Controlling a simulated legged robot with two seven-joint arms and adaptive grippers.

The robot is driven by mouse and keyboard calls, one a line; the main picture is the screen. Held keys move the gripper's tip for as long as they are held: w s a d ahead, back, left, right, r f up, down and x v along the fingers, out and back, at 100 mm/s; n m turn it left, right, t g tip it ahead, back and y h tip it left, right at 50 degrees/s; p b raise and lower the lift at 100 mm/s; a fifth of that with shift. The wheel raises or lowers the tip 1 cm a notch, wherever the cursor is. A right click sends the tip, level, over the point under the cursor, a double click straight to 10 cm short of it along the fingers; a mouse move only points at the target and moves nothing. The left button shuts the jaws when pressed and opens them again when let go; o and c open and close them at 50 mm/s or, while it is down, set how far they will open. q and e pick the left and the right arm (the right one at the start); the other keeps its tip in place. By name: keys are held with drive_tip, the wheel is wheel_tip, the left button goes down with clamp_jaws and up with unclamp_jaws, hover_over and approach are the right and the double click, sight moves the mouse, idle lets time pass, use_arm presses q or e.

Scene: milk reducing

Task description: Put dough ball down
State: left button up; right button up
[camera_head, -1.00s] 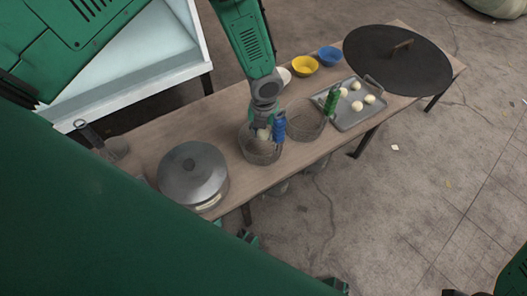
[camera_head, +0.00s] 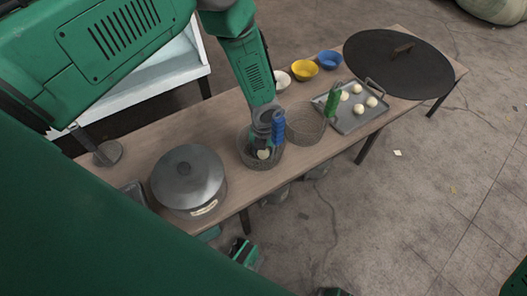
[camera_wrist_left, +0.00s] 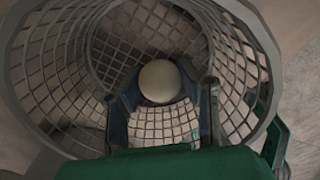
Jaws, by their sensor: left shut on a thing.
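The pale dough ball (camera_head: 263,154) is between the fingers of my left gripper (camera_head: 262,143), inside the wire basket with the blue handle (camera_head: 247,160). In the left wrist view the ball (camera_wrist_left: 159,82) shows between the two dark fingers (camera_wrist_left: 162,96), with the mesh basket wall (camera_wrist_left: 62,72) around them. My left gripper is shut on the ball, low inside the basket. Whether the ball touches the basket's bottom I cannot tell. My right gripper is not in view.
A second wire basket with a green handle (camera_head: 304,125) stands just right. A grey tray (camera_head: 345,126) holds several dough balls. Blue (camera_head: 329,60), yellow (camera_head: 304,70) and white (camera_head: 281,79) bowls are behind. A lidded pot (camera_head: 188,178) stands left, a dark round griddle (camera_head: 398,62) at the far right.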

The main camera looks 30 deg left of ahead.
use_arm(q)
drive_tip(key=o, duration=0.8)
drive_tip(key=shift+r, duration=0.1)
wheel_tip(320, 180, up, 12)
drive_tip(key=p, duration=0.5)
